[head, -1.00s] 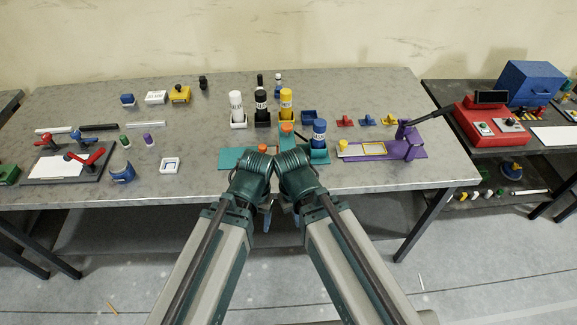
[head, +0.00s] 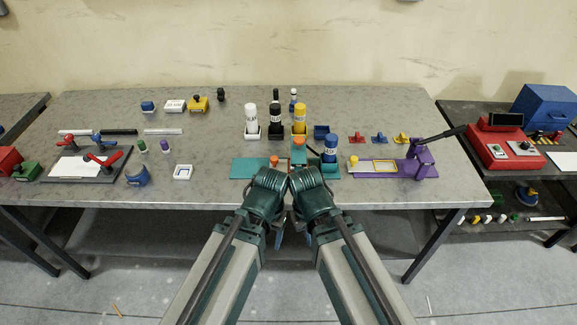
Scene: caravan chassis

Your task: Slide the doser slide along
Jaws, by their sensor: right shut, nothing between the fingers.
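The doser appears to be the teal fixture (head: 243,170) at the table's front edge. It has a long flat base, a teal upright with an orange top (head: 298,141), and a blue bottle (head: 331,147) at its right. An orange knob (head: 274,160) stands on the base, left of the upright; the slide under it is not clear. My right gripper (head: 308,178) is shut and empty, just in front of the fixture. My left gripper (head: 268,179) is close beside it, its fingers hidden by its own wrist. I cannot tell whether either touches the fixture.
A purple fixture (head: 390,174) with a yellow knob and dark lever stands close at the right. White, black and yellow bottles (head: 300,119) stand behind the teal fixture. A white square tray (head: 183,172) lies to the left. Bare table lies between that tray and the teal base.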

